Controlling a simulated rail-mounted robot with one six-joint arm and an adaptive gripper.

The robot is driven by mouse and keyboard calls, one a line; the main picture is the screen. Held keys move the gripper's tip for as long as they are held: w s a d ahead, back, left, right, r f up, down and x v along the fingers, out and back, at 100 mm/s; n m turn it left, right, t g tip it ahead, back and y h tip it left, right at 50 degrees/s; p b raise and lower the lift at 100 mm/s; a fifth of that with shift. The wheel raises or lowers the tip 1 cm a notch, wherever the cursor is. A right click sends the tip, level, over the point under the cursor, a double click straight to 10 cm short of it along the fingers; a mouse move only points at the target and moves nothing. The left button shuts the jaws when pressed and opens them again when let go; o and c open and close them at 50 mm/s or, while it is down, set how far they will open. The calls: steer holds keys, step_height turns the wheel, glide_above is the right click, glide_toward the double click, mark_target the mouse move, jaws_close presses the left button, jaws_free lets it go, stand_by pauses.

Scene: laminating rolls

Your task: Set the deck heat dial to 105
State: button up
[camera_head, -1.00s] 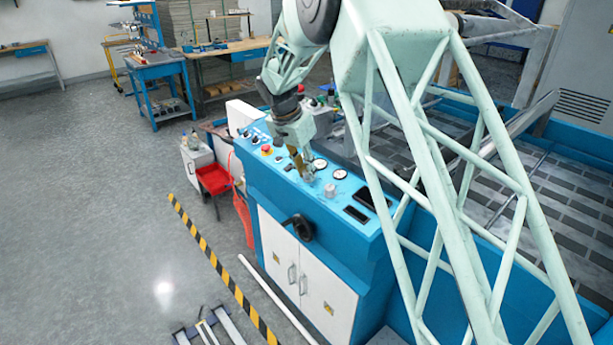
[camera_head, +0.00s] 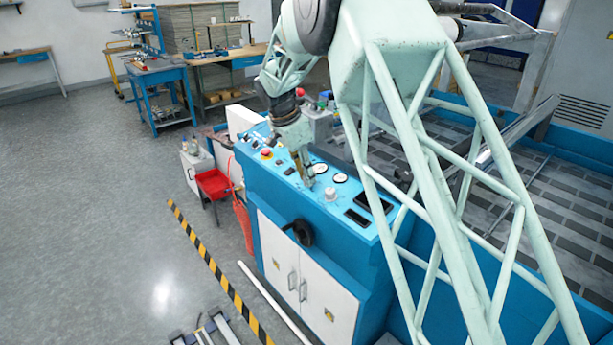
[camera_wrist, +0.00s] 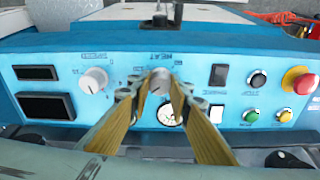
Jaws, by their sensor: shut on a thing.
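The heat dial (camera_wrist: 160,82) is a pale grey round knob on the blue sloping panel (camera_wrist: 205,65); its HEAT label reads upside down in the wrist view. My gripper (camera_wrist: 158,90) has its yellowish fingers shut on this dial, one on each side. The fingers hide part of the dial and its scale, so I cannot read its setting. In the head view my gripper (camera_head: 309,183) reaches down to the panel top, and the dial is mostly hidden there.
A second pale knob (camera_wrist: 93,80) stands beside the held dial, near dark displays (camera_wrist: 46,106). A round gauge (camera_wrist: 169,114) lies close behind the fingers. Switches, coloured buttons and a red emergency stop (camera_wrist: 299,80) sit on the panel's other side.

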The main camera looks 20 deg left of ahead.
steer(key=o, duration=0.8)
steer(key=shift+o, duration=0.2)
steer(key=shift+r, duration=0.15)
steer(key=v, duration=1.1)
steer(key=shift+r, duration=0.35)
steer(key=shift+s+a, duration=0.1)
steer(key=shift+s, duration=0.05)
